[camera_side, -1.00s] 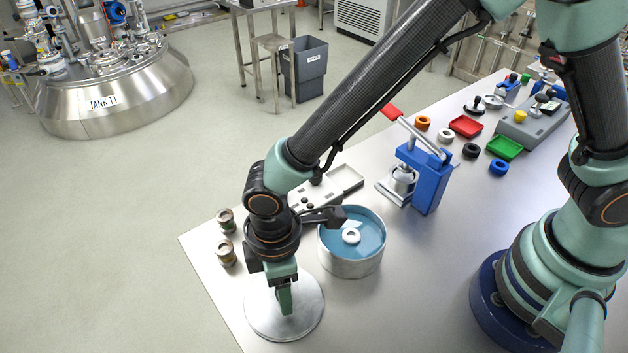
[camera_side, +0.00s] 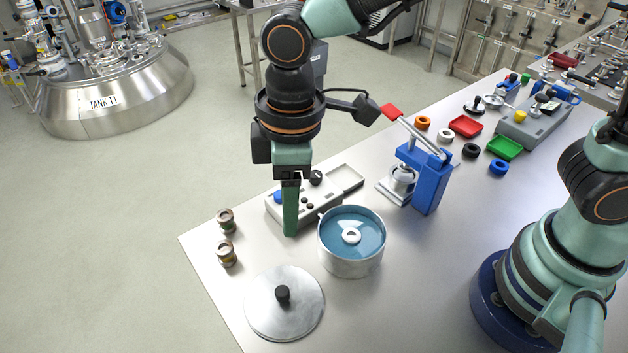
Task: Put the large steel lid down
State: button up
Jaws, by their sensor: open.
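The large steel lid (camera_side: 262,312) lies flat on the steel table near its front left edge, with its black knob (camera_side: 283,294) upright in the middle. My gripper (camera_side: 291,232) points straight down, above and behind the lid in the picture, clear of it and holding nothing. Its fingers line up in this view, so the gap between them is hard to see. A round steel pot (camera_side: 352,265) stands uncovered to the right of the lid, with blue liquid and a white ring in it.
A grey control box (camera_side: 318,205) sits behind my gripper. A blue press (camera_side: 428,180) with a red-tipped lever stands behind the pot. Coloured rings and trays (camera_side: 466,127) are farther back. The table right of the pot is clear.

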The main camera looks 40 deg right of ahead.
jog(key=d+r+m+t, duration=0.1)
jog(key=d+m, duration=0.3)
jog(key=d, duration=0.4)
jog(key=d+r+m+t, duration=0.2)
jog(key=d+r+m, duration=0.2)
jog(key=d, duration=0.5)
jog(key=d+r+m+t, duration=0.2)
jog(key=d+r+m, duration=0.1)
jog(key=d, duration=0.6)
jog(key=shift+d+m+h, duration=0.2)
jog(key=shift+m+h, duration=0.1)
jog(key=shift+m, duration=0.1)
